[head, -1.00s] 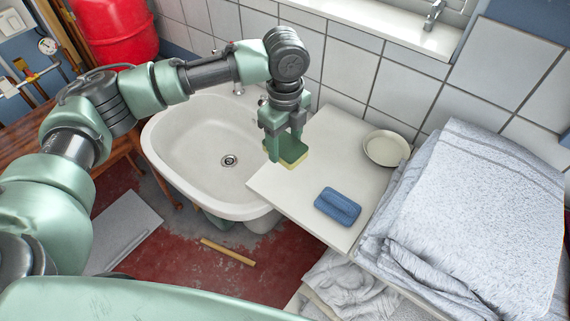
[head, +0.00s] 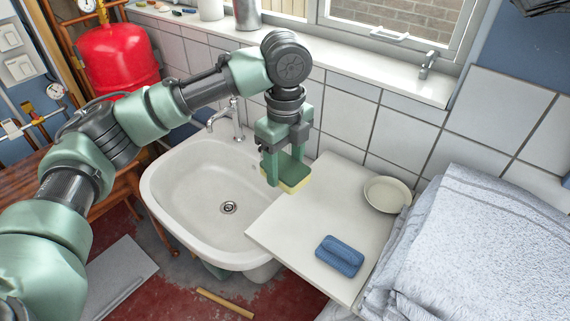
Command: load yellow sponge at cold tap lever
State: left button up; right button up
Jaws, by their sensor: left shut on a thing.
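My left gripper (head: 286,168) is shut on the yellow sponge (head: 296,186), which has a green top layer. It holds the sponge over the seam between the basin and the white board, near the board's left edge. A chrome tap (head: 238,124) stands at the back rim of the white basin (head: 170,205), left of my gripper. I cannot make out which lever on it is the cold one. My right gripper is not in view.
Folded grey towels (head: 490,235) are piled at the right. A windowsill (head: 390,72) runs along the tiled wall. A red tank (head: 118,58) stands at the back left.

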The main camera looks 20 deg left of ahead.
pick_arm(q)
jog(key=n, duration=0.3)
jog(key=s+a+n, duration=0.1)
jog(key=shift+f+n, duration=0.3)
jog(key=shift+f, duration=0.1)
jog(key=n, duration=0.2)
jog(key=s+n, duration=0.1)
jog(key=n, duration=0.1)
jog(key=a+f+n+t, duration=0.1)
jog(key=n, duration=0.1)
jog(key=shift+s, duration=0.3)
jog(key=w+a+f+m+t+h+b, duration=0.1)
jog(key=w+a+f+t, duration=0.15)
jog(key=a+f, duration=0.85)
jog(key=w+a+f+t+h+b, duration=0.1)
jog(key=w+a+f+t, duration=0.15)
jog(key=a+f, duration=0.85)
jog(key=w+d+f+b, duration=0.3)
jog(key=w+b, duration=0.1)
jog(key=w, duration=0.3)
jog(key=w+d+f+b, duration=0.3)
jog(key=w+d+b, duration=0.1)
jog(key=w, duration=0.3)
jog(key=shift+d+m+b, duration=0.25)
jog(key=shift+m+b, duration=0.05)
jog(key=shift+b, duration=0.5)
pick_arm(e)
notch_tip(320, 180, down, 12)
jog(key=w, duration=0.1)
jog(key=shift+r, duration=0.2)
